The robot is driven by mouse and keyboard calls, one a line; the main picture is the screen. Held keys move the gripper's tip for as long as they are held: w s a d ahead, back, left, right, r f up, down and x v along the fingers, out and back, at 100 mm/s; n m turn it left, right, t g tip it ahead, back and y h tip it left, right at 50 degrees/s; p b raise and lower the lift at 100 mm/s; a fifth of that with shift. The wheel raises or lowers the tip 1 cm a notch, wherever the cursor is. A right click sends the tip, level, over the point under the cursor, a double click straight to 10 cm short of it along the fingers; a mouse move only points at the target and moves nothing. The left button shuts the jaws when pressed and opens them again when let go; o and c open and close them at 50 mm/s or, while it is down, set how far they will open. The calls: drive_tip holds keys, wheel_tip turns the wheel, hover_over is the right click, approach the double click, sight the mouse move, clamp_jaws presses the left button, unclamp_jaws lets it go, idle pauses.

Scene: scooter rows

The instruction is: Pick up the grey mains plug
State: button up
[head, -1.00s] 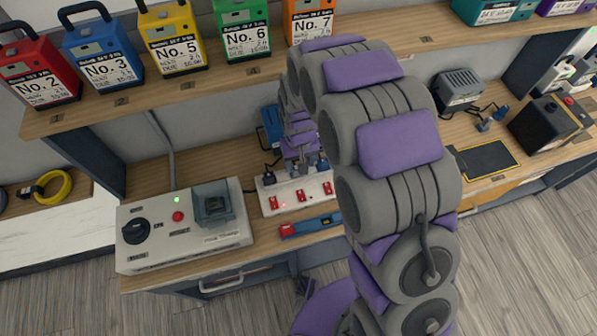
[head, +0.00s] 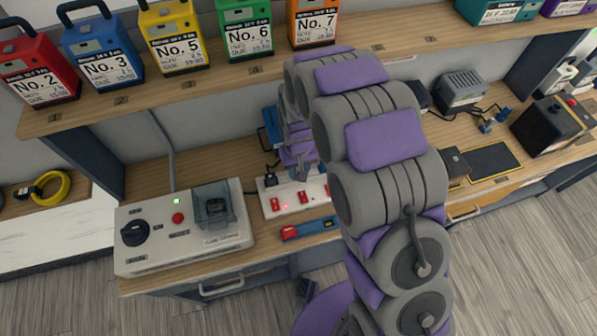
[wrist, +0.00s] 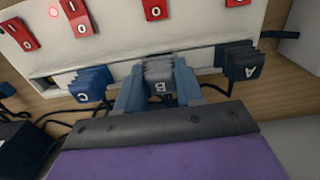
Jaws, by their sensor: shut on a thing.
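The grey mains plug (wrist: 160,72), marked B, is at the edge of the white power strip (wrist: 200,32) in the wrist view. My gripper (wrist: 159,88) has one blue-grey finger on each side of it and is shut on it. I cannot tell whether its pins are still in the strip. A blue plug (wrist: 91,84) marked C is to its left and a dark plug (wrist: 239,63) marked A to its right. In the head view my arm hides the grey plug; the strip (head: 285,208) shows beside my gripper.
A grey control box (head: 185,232) with a knob and red button stands left of the strip. A red and blue tool (head: 308,229) lies in front. The shelf above holds several numbered battery packs (head: 176,38). Dark cables (wrist: 50,122) run by the plugs.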

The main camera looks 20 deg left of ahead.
drive_tip(key=shift+a, duration=0.15)
drive_tip(key=shift+c, duration=0.7)
